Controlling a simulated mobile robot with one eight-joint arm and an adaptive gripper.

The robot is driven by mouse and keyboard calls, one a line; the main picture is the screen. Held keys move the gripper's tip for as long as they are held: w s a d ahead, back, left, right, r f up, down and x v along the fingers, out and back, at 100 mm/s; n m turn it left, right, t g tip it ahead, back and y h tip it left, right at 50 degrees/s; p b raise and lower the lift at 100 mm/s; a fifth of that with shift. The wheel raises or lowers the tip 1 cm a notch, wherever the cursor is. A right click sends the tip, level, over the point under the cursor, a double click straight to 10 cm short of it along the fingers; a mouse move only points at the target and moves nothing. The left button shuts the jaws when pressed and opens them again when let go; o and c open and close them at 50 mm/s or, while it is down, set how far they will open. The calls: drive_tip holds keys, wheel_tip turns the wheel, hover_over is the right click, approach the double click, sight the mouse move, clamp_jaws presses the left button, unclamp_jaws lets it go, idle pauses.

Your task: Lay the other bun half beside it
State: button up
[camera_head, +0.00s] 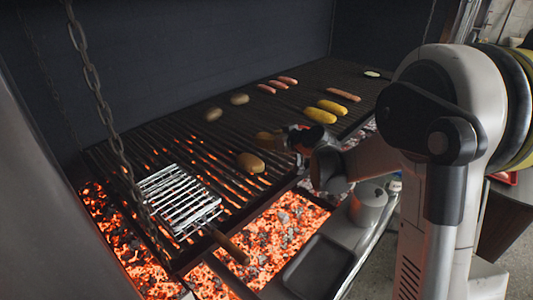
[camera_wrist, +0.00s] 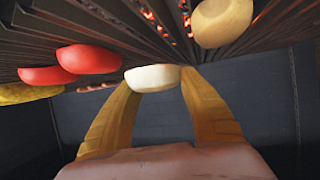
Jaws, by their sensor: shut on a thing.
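My gripper (camera_head: 268,139) is over the front middle of the grill, its tan fingers shut on a pale bun half (camera_wrist: 152,78). In the wrist view the bun half sits between the two fingertips. In the head view it is hard to tell apart from the fingers. The other bun half (camera_head: 250,163) lies on the grate just left of and nearer than my gripper; it also shows at the upper right of the wrist view (camera_wrist: 222,22). The two are apart. I cannot tell whether the held half touches the bars.
Two brown rounds (camera_head: 213,114) lie at the back left. Sausages (camera_head: 288,80) and yellow corn (camera_head: 319,115) lie to the right. Two red rounds (camera_wrist: 88,58) show in the wrist view. A wire grill basket (camera_head: 180,199) lies at the front left, beside glowing coals (camera_head: 285,225).

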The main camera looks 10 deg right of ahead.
sight(268, 155)
drive_tip(key=shift+a+f+b, duration=0.15)
drive_tip(key=shift+f+b, duration=0.7)
drive_tip(key=shift+f, duration=1.15)
drive_tip(key=shift+f, duration=0.1)
drive_tip(key=o, duration=1)
